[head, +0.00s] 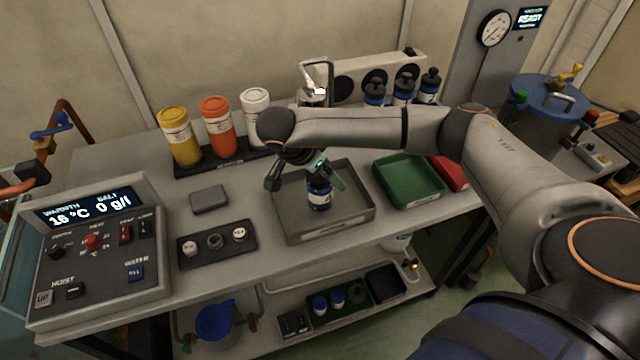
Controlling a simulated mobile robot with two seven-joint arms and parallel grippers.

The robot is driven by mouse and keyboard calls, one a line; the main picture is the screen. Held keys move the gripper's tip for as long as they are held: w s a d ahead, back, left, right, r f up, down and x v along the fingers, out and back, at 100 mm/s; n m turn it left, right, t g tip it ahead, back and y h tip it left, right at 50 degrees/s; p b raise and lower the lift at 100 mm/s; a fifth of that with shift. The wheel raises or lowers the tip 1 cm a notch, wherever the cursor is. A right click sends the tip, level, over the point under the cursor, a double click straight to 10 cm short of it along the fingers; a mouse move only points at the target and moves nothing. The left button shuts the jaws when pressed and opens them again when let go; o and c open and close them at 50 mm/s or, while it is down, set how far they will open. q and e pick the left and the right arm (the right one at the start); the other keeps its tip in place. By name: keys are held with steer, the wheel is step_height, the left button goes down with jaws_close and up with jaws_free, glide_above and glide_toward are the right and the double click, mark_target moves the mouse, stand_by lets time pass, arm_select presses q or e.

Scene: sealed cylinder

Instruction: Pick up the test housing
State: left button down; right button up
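A small dark cylinder with a blue band and pale label (320,197), which looks like the test housing, stands upright in the grey tray (285,228) on the bench. My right gripper (306,181) is over the tray, at the housing's upper part. Its fingers are spread apart, one to the left of the housing and one by its top. The gripper hides part of the housing's top, and I cannot tell whether they touch. My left gripper is not in view.
Similar dark bottles (404,86) stand at the back. Yellow, orange and white jars (217,128) stand back left. A green tray (408,182) is right of the grey tray. A black holder with small parts (217,243) and a control panel (95,245) are left.

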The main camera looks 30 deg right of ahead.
steer(key=shift+d+f, duration=0.15)
steer(key=shift+f, duration=0.15)
steer(key=shift+c, duration=0.4)
steer(key=shift+r, duration=0.1)
jaws_close()
